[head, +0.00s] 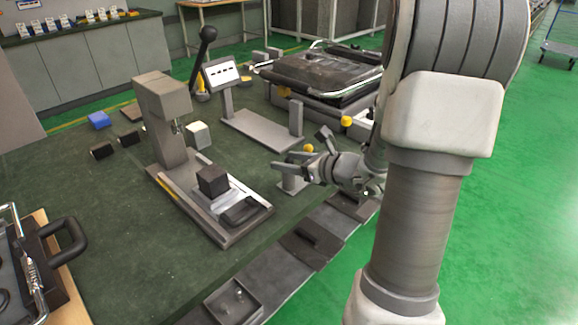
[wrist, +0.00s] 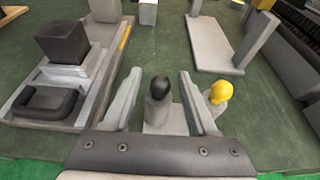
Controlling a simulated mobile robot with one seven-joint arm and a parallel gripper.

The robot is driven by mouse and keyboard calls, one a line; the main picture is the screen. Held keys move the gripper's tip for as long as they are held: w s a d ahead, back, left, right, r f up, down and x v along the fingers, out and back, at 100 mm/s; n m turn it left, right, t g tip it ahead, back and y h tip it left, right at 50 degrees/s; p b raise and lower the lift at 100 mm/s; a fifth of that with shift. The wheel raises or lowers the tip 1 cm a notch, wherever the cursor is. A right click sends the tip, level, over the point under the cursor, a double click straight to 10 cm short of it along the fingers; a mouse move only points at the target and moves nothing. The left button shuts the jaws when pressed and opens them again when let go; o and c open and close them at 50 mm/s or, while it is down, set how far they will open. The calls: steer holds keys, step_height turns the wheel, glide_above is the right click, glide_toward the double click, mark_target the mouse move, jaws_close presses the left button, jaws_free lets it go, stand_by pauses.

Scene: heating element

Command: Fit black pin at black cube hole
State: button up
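The black pin (wrist: 160,90) has a round black head and stands upright on a small grey block. In the wrist view it is between the two fingers of my gripper (wrist: 158,92), with a gap on each side. My gripper (head: 308,155) is open in the head view, where I cannot make out the black pin. The black cube (head: 213,180) sits on the grey press base to the left of my gripper; it also shows in the wrist view (wrist: 62,42). I cannot see its hole.
A yellow pin (wrist: 220,93) stands close by my right finger. The press (head: 165,110) has a tall column and a black lever. A grey stand (head: 262,130) is behind my gripper. A row of dark fixtures (head: 305,245) runs along the front edge.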

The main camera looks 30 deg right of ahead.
jaws_close()
steer(key=shift+r, duration=0.1)
step_height(320, 180, up, 11)
steer(key=a+p, duration=0.1)
steer(key=p, duration=0.4)
steer(key=w+a+r+n+g+y+p, duration=0.1)
steer(key=a+r+n+g+y+p, duration=0.1)
steer(key=a+p, duration=0.3)
steer(key=w+a+r+n+g+y+p, duration=0.2)
steer(key=a+r+n+y+p, duration=0.2)
steer(key=a, duration=0.8)
steer(key=shift+p, duration=0.85)
steer(key=shift+r, duration=0.1)
